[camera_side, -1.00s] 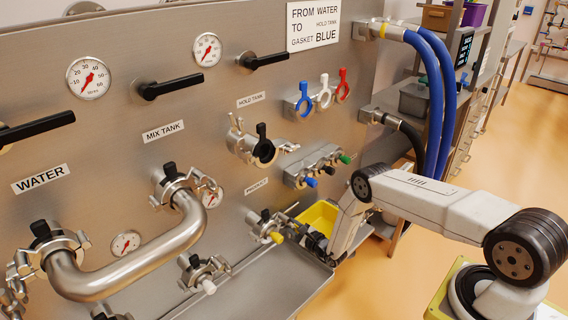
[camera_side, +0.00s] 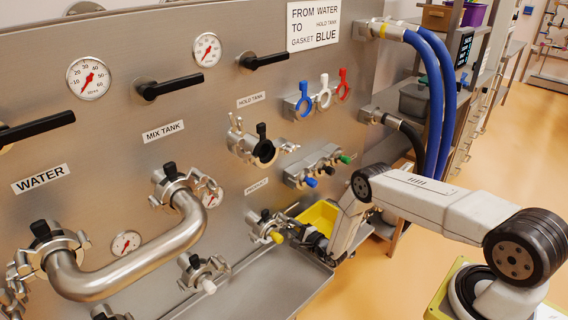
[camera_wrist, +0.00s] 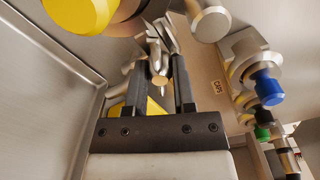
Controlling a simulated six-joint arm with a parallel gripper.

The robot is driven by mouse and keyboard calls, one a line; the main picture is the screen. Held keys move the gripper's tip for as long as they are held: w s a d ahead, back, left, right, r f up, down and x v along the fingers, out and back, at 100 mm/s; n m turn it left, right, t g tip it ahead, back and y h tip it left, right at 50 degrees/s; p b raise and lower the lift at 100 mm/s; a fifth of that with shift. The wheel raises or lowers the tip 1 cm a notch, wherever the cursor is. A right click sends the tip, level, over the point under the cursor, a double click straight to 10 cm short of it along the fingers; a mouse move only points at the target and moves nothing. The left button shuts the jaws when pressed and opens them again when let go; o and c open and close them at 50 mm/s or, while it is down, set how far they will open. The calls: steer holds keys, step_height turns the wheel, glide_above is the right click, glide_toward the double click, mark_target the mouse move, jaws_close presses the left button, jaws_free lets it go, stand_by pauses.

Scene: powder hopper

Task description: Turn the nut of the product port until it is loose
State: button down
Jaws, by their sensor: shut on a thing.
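The product port (camera_side: 264,224) is low on the steel panel in the side view, with a clamp around it and a yellow plug (camera_side: 277,237) at its front. The yellow plug also shows large at the top left of the wrist view (camera_wrist: 82,12). My gripper (camera_side: 305,238) is at the right side of this port. In the wrist view, my gripper's two dark fingers (camera_wrist: 163,80) are on either side of the metal nut (camera_wrist: 157,76), shut on it. The fingers partly hide the nut, and its thread is hard to make out.
A yellow bin (camera_side: 321,213) stands just behind my gripper. A steel tray (camera_side: 270,285) lies below the port. A rack with blue and green ended parts (camera_side: 314,168) is above right. The mix tank port (camera_side: 172,185) carries a bent pipe (camera_side: 135,272).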

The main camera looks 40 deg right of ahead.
steer(key=shift+n, duration=1)
steer(key=shift+d, duration=0.1)
steer(key=shift+n, duration=1.2)
steer(key=c, duration=0.7)
jaws_free()
steer(key=s, duration=0.9)
